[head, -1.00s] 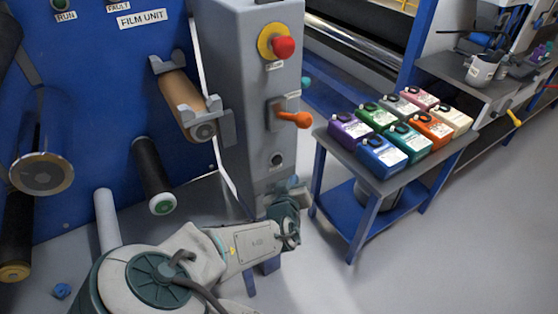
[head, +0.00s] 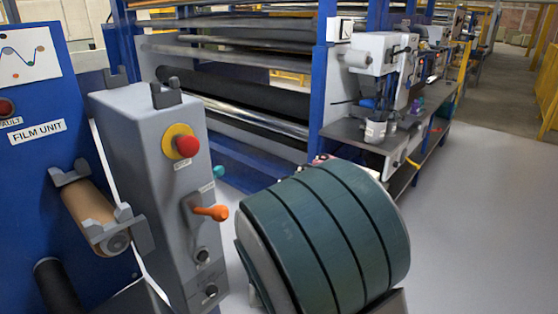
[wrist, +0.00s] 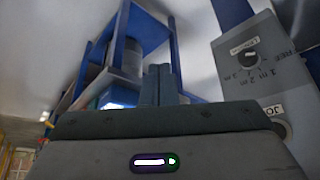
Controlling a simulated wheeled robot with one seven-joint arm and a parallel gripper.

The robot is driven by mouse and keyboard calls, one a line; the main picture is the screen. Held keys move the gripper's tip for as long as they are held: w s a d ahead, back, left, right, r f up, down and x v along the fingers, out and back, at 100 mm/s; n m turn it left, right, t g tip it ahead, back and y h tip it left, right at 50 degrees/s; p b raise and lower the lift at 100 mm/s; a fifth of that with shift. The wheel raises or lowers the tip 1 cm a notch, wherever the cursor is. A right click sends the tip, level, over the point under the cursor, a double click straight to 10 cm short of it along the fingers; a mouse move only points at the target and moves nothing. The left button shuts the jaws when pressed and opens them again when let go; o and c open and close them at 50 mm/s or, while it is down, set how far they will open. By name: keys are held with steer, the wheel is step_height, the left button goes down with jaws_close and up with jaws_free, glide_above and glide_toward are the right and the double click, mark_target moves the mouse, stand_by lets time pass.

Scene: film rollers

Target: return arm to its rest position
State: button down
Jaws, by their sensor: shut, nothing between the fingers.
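My gripper (wrist: 158,84) shows in the wrist view, its two dark fingers together with nothing between them. In the head view a large dark-green banded link of my arm (head: 325,235) fills the lower middle. My gripper does not show in the head view.
The grey control post (head: 150,190) with a red button and orange handle (head: 210,212) stands just left of my arm. A film roller (head: 92,212) is farther left. A workbench (head: 365,135) stands behind. Open floor (head: 480,220) lies to the right.

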steer(key=s+d+r+m+g, duration=0.1)
steer(key=s+d+r+g, duration=0.1)
steer(key=s+d+r, duration=1.2)
step_height(320, 180, up, 3)
steer(key=shift+d+r+m+g, duration=0.1)
steer(key=shift+d+m+g, duration=0.2)
steer(key=shift+d, duration=0.95)
